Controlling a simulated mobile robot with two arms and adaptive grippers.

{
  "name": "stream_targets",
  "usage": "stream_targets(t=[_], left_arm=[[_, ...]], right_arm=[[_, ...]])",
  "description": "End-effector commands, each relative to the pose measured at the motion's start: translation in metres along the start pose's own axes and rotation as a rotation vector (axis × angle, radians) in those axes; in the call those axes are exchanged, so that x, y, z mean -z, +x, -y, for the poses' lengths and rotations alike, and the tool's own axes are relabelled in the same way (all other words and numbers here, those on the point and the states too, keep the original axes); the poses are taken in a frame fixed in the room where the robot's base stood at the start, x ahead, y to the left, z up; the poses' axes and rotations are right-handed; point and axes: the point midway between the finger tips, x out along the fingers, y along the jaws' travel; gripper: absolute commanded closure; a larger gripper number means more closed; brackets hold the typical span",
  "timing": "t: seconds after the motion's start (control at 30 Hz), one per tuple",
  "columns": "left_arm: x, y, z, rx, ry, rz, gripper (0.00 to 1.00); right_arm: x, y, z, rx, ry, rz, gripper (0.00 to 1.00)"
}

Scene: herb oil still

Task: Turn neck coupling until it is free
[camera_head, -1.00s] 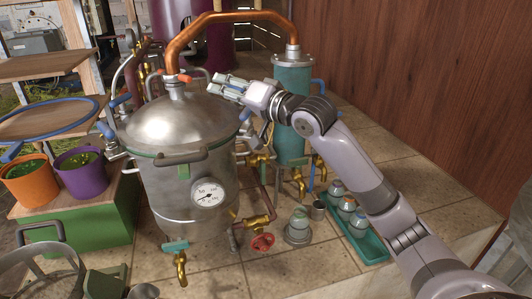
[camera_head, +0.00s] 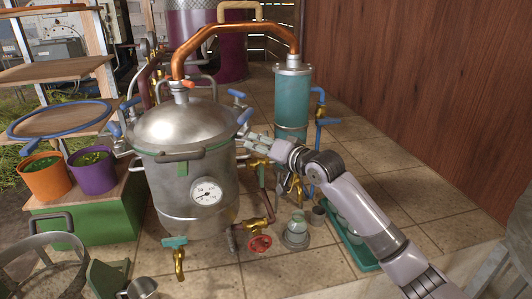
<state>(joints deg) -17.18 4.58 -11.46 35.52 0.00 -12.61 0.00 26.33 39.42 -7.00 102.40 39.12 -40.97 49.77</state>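The neck coupling (camera_head: 180,90) sits on top of the domed steel lid (camera_head: 180,122) of the still pot, where the copper pipe (camera_head: 230,27) comes down. A short orange handle (camera_head: 188,84) sticks out from it to the right. The pipe still stands over the neck; I cannot tell whether the coupling is loose. My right gripper (camera_head: 255,138) is beside the pot's right rim, lower than the coupling and well apart from it. Its fingers are small and partly blend with the metal behind, so their opening is unclear. I see nothing held in it. My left gripper is out of view.
Blue-handled clamps (camera_head: 245,116) stand around the lid's rim, one close to my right gripper. The teal condenser (camera_head: 292,103) stands behind at right. A green tray (camera_head: 362,262) with jars is on the tiled floor. Orange (camera_head: 46,181) and purple (camera_head: 93,176) pots stand at left.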

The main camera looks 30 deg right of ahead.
Motion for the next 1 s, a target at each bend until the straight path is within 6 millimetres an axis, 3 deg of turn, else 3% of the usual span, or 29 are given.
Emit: stream_targets(t=[0.23,0.77,0.87,0.97,1.0], left_arm=[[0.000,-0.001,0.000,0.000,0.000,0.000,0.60],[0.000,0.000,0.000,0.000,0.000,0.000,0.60],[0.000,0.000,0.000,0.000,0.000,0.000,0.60],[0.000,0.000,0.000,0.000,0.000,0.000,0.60],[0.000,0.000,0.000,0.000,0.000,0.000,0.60]], right_arm=[[-0.009,0.005,-0.014,-0.023,-0.005,0.007,0.64],[-0.011,0.005,-0.015,-0.025,-0.008,0.009,0.64],[-0.028,0.004,-0.019,-0.039,-0.028,0.035,0.64],[-0.072,-0.002,-0.030,-0.076,-0.085,0.104,0.64],[-0.097,-0.008,-0.036,-0.097,-0.119,0.144,0.64]])
